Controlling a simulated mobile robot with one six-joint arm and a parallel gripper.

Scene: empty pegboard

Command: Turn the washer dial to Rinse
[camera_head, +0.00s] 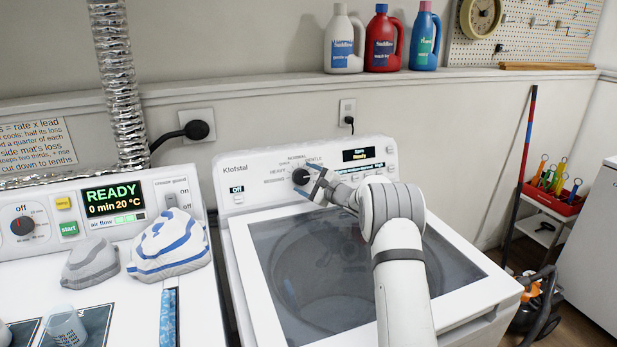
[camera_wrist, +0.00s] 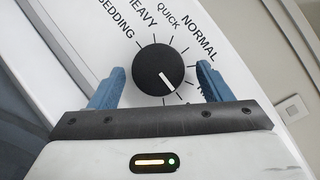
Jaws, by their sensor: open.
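The washer (camera_head: 240,225) has a white sloped panel with a round black dial (camera_head: 300,176). The dial also shows in the wrist view (camera_wrist: 158,72), where its white pointer line aims down and to the right. Labels around it read Bedding, Heavy, Quick and Normal; another is partly covered by my right finger, and I cannot read Rinse anywhere. My gripper (camera_head: 318,184) is at the dial. In the wrist view, my gripper (camera_wrist: 160,70) is open, its blue fingers on either side of the dial with gaps visible between them and the knob.
A dryer (camera_head: 150,290) with a green Ready display (camera_head: 113,198) stands to the left, with folded cloths (camera_head: 170,245) on top. Bottles (camera_head: 383,40) stand on the ledge above. The washer's small display (camera_head: 369,154) is lit, right of the dial.

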